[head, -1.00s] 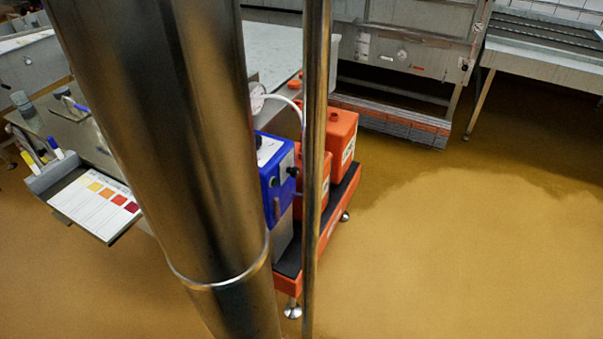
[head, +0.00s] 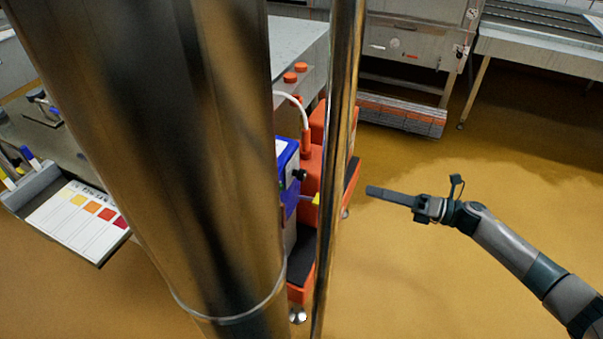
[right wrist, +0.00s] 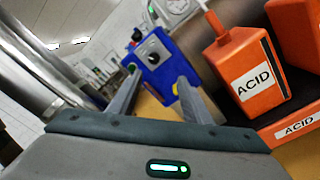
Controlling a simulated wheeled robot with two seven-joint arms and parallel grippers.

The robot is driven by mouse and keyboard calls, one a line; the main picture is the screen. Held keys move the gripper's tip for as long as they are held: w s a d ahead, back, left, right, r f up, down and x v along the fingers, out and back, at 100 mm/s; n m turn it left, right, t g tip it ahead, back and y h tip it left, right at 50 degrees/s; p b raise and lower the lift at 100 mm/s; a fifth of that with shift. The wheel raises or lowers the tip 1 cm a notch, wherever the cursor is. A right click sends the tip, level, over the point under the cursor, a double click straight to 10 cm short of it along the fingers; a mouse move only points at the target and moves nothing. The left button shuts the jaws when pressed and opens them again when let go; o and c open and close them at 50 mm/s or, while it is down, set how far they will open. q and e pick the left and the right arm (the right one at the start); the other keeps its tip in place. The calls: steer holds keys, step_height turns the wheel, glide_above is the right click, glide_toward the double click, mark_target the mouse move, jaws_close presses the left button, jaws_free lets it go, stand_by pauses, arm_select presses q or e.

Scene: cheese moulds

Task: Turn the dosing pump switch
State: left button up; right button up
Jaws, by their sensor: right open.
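The blue dosing pump (head: 288,165) shows in the head view, partly hidden behind a wide steel column and a thin pole. In the right wrist view the pump (right wrist: 163,72) shows its front, with a dark round knob (right wrist: 153,58), a green light (right wrist: 132,68) and a yellow part (right wrist: 175,89). My right gripper (head: 368,190) reaches in from the right, to the right of the pump and apart from it. In the right wrist view my right gripper (right wrist: 159,76) is open and empty, its fingers pointing towards the pump. My left gripper is out of view.
Orange acid canisters (right wrist: 262,72) stand beside the pump on an orange-edged stand. The steel column (head: 215,150) and thin pole (head: 342,130) block much of the head view. A colour chart (head: 78,222) lies at left. The floor (head: 450,270) at right is clear.

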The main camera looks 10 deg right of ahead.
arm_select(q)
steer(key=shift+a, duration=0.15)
arm_select(e)
steer(key=shift+s+r+n+g, duration=0.25)
steer(key=shift+r+n+g, duration=0.3)
steer(key=shift+n, duration=0.35)
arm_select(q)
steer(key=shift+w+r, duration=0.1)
arm_select(e)
steer(key=shift+w+a, duration=0.1)
steer(key=shift+a, duration=0.05)
arm_select(q)
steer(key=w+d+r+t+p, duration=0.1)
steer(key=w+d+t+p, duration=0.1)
steer(key=p, duration=0.1)
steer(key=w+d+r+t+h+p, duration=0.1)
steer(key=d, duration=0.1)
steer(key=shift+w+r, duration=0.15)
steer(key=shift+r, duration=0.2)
arm_select(e)
glide_toward(305, 175)
steer(key=x, duration=0.8)
steer(key=shift+w+f, duration=0.15)
steer(key=shift+f, duration=0.05)
steer(key=c, duration=1.1)
